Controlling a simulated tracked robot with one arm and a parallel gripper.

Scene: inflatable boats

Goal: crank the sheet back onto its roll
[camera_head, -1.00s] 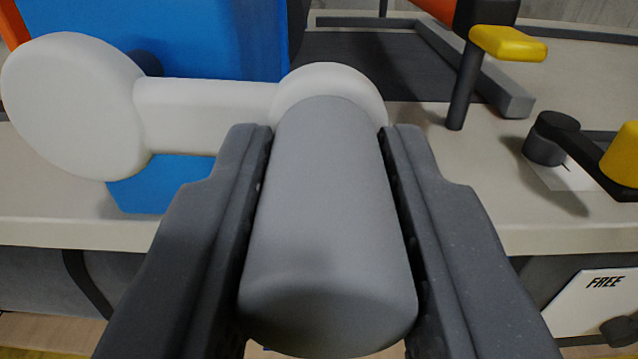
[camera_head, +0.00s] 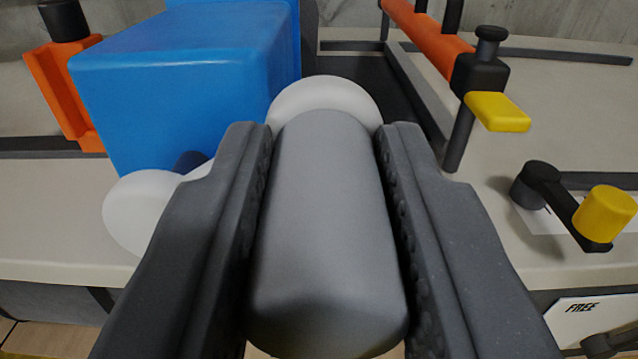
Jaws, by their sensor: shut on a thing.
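My gripper (camera_head: 322,175) is shut on the grey crank handle (camera_head: 325,240), a thick rounded cylinder between its two dark fingers. The handle joins a white rounded crank end (camera_head: 325,92) just beyond the fingertips. The white crank hub (camera_head: 135,208) shows lower left, beside a blue block-shaped housing (camera_head: 185,85). Most of the crank arm between hub and handle is hidden behind my left finger. A dark surface (camera_head: 365,85) lies behind the crank; I cannot tell whether it is the sheet. No roll can be made out clearly.
At right stand an orange bar (camera_head: 430,28) with a black end, a yellow lever (camera_head: 497,111) and a small black crank with a yellow knob (camera_head: 604,214). A "FREE" sign (camera_head: 590,318) hangs below the pale bench edge. An orange bracket (camera_head: 68,92) is at left.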

